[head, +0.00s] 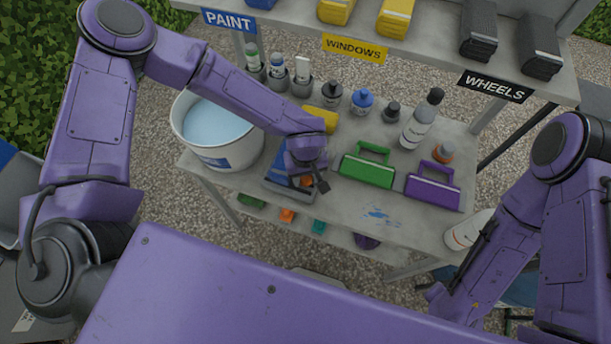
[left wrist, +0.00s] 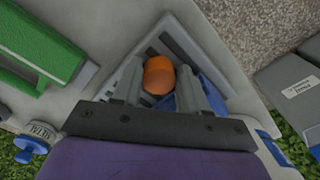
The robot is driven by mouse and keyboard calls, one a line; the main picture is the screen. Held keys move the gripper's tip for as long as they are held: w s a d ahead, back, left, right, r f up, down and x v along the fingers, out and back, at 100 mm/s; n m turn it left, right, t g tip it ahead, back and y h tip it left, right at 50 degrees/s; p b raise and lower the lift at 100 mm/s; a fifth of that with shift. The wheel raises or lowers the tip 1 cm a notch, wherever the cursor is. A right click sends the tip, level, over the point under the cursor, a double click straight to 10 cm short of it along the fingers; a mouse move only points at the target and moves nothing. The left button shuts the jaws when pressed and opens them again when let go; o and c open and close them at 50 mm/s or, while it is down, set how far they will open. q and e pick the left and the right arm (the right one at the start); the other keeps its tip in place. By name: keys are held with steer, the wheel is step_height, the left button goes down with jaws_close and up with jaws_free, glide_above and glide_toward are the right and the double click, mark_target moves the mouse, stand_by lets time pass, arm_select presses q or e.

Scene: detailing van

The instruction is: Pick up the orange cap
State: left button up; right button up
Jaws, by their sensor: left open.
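The orange cap (left wrist: 159,75) shows in the left wrist view, over a grey slatted, roughly triangular piece (left wrist: 172,40) with blue parts beside it. In the head view only a small bit of the cap (head: 306,182) shows beside my gripper. My left gripper (head: 317,184) is open, pointing down over the blue and grey holder (head: 277,178) on the bench. In the left wrist view its two fingers stand on either side of the cap; I cannot tell whether they touch it. My right gripper (head: 439,298) is low at the right, its jaws unclear.
A white bucket (head: 245,153) stands left of the holder. Green (head: 367,172) and purple (head: 433,187) handled blocks sit to its right. An upper shelf (head: 440,66) overhangs.

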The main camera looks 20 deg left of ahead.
arm_select(q)
steer(key=c, duration=0.7)
steer(key=shift+o, duration=0.2)
